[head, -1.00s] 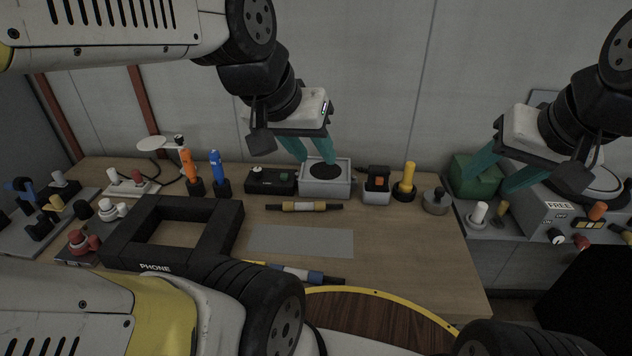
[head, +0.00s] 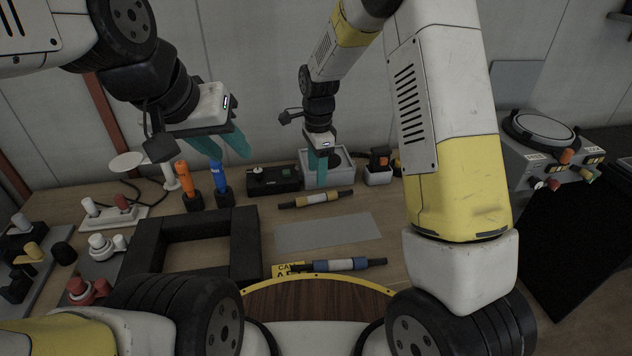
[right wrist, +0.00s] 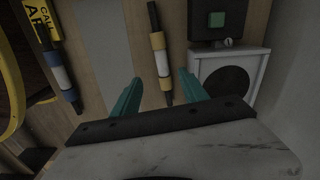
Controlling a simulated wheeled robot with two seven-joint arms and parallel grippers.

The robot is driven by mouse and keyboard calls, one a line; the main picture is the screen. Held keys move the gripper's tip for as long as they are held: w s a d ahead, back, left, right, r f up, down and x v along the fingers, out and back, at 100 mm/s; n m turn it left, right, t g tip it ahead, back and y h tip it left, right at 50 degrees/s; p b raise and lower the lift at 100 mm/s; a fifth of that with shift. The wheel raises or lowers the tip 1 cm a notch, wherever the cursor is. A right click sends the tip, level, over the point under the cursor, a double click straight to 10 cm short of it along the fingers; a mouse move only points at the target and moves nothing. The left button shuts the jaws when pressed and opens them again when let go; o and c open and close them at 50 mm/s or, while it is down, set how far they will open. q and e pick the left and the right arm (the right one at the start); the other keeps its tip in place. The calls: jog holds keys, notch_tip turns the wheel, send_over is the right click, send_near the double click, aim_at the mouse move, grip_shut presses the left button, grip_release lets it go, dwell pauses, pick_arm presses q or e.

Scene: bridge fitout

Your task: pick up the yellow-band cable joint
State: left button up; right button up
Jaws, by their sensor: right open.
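The yellow-band cable joint (head: 315,199) lies on the wooden bench, a pale rod with yellow bands and black ends. It also shows in the right wrist view (right wrist: 159,55), where its lower end lies between the two fingers. My right gripper (head: 318,180) is open, pointing down, above the bench just behind the joint and in front of the grey box. In the right wrist view its teal fingers (right wrist: 160,98) are apart with nothing gripped. My left gripper (head: 230,148) hangs in the air above the orange and blue handled tools, its teal fingers apart and empty.
A grey box with a dark round opening (head: 341,158) and a black box (head: 274,180) stand behind. A black frame (head: 250,245) lies left. Blue (head: 220,180) and orange (head: 186,180) tools stand upright.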

aim_at(316, 195)
jog(key=f, duration=0.3)
jog(key=shift+w+a+f, duration=0.1)
jog(key=shift+w+a, duration=0.05)
jog(key=shift+a, duration=0.15)
jog(key=f, duration=0.6)
jog(key=shift+w+d, duration=0.15)
jog(key=shift+d, duration=0.05)
grip_shut()
dwell(0.9)
